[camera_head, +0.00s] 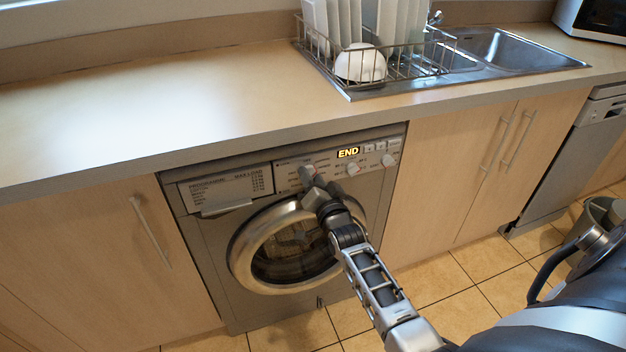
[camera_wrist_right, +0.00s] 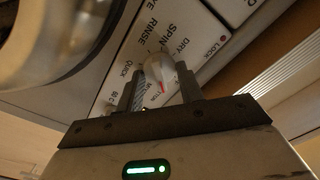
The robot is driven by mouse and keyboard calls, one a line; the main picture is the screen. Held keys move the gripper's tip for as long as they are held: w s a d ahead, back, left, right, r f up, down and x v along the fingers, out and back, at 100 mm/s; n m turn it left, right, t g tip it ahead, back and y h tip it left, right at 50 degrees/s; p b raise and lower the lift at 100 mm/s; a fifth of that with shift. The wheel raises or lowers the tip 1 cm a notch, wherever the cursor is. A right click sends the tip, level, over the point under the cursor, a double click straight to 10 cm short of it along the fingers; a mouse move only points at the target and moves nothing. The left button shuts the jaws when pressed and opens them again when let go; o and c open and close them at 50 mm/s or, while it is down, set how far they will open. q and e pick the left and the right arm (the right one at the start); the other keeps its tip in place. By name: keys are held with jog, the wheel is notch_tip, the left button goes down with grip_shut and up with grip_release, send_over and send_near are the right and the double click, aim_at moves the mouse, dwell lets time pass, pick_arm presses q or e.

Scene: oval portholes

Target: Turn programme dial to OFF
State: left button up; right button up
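The washing machine (camera_head: 215,240) stands under the worktop with its round door closed. Its programme dial (camera_head: 308,171) is on the control panel, left of the lit END display (camera_head: 348,153). My right gripper (camera_head: 312,184) is at the dial. In the right wrist view the pale dial (camera_wrist_right: 160,76) sits between the two parted fingers of the right gripper (camera_wrist_right: 158,88), its red mark towards the gripper. The finger tips are beside the dial; I cannot tell whether they touch it. Panel words QUICK, RINSE, SPIN and DRY show around it; OFF is not readable. My left gripper is out of view.
Another knob (camera_head: 388,161) and several small buttons lie right of the dial. The detergent drawer (camera_head: 226,191) is at the left of the panel. The worktop edge (camera_head: 270,137) overhangs just above. A dish rack (camera_head: 400,62) and sink (camera_head: 505,52) are on top.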

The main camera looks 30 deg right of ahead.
jog(key=shift+n, duration=0.4)
jog(key=n+p, duration=0.1)
jog(key=n, duration=0.6)
jog(key=shift+a+p, duration=0.1)
jog(key=shift+p, duration=0.2)
jog(key=shift+n, duration=0.4)
jog(key=o, duration=1)
jog(key=shift+s, duration=0.1)
jog(key=v, duration=0.7)
jog(key=shift+s+p, duration=0.2)
jog(key=shift+p, duration=0.15)
